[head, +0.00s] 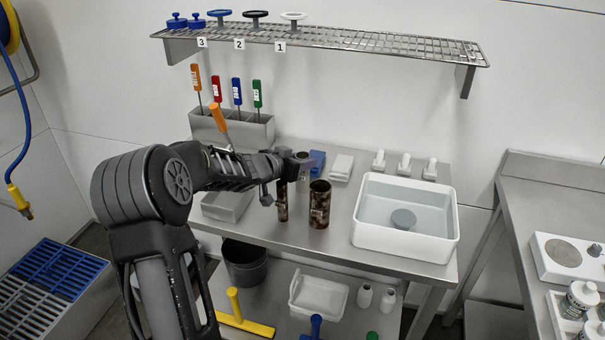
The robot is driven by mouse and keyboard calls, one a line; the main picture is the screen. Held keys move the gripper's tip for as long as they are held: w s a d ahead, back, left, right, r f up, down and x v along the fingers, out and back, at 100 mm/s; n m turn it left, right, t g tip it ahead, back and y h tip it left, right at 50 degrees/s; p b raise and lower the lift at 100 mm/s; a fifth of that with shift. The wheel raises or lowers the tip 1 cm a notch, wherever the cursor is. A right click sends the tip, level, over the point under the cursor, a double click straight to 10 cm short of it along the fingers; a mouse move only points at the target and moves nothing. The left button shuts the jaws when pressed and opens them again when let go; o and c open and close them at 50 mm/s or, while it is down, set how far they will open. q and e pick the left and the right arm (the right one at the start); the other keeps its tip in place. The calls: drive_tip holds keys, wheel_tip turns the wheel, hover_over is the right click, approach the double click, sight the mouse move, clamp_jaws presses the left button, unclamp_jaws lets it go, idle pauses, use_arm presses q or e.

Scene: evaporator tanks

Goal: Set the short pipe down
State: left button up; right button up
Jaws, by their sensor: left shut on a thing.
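My left gripper (280,184) reaches over the steel table from the left and is shut on a narrow, rusty brown pipe, which I take to be the short pipe (282,208). The pipe is upright, and the gripper hides its top. I cannot tell whether its lower end touches the table. A wider rusty pipe (319,207) stands upright just to its right, with its open top showing. My right gripper is not in view.
A white basin (368,234) with a grey round thing inside stands to the right on the table (300,240). Behind are a blue block (317,161), a white block (341,167) and a rack of coloured-handled tools (250,130). A wire shelf (370,40) hangs above.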

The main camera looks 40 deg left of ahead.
use_arm(q)
clamp_jaws()
drive_tip(key=shift+r, duration=0.1)
wheel_tip(320, 180, up, 18)
drive_tip(key=p, duration=0.9)
idle(0.3)
